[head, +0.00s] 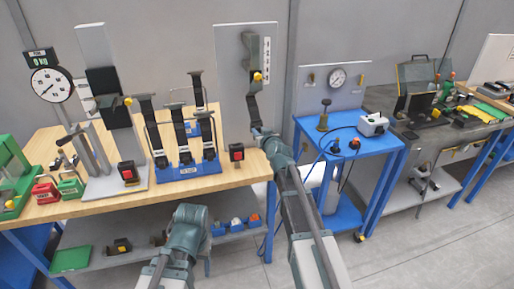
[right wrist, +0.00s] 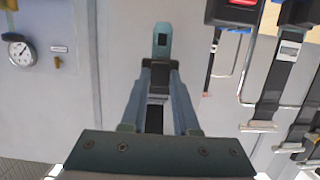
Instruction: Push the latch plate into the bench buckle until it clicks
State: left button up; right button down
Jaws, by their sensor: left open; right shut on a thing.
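My right gripper (head: 262,132) is in front of the upright grey panel at the bench's right end. In the right wrist view its fingers (right wrist: 160,72) are shut on the latch plate (right wrist: 161,42), whose slotted metal tongue points away beyond the fingertips. A dark belt (head: 253,106) runs down the panel to this gripper. The bench buckle, a black block with a red button (head: 237,152), stands on the bench just left of the gripper; a red-buttoned block (right wrist: 238,10) shows top right in the wrist view. The tongue is apart from it. My left gripper (head: 190,215) is open, low before the bench.
A blue rack with several belts (head: 186,168) stands left of the buckle. Another red-buttoned block (head: 128,172) sits on a grey stand further left. A blue cart (head: 345,140) with a gauge board stands to the right. The floor (head: 420,250) at front right is clear.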

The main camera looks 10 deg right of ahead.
jog(key=shift+r+p, duration=0.5)
jog(key=shift+r, duration=0.2)
jog(key=shift+a, duration=0.1)
jog(key=a, duration=0.8)
jog(key=shift+s+a, duration=0.2)
dwell(0.4)
notch_tip(320, 180, down, 6)
jog(key=b, duration=0.6)
dwell(3.2)
jog(key=c, duration=0.6)
grip_release()
jog(key=shift+s, duration=0.1)
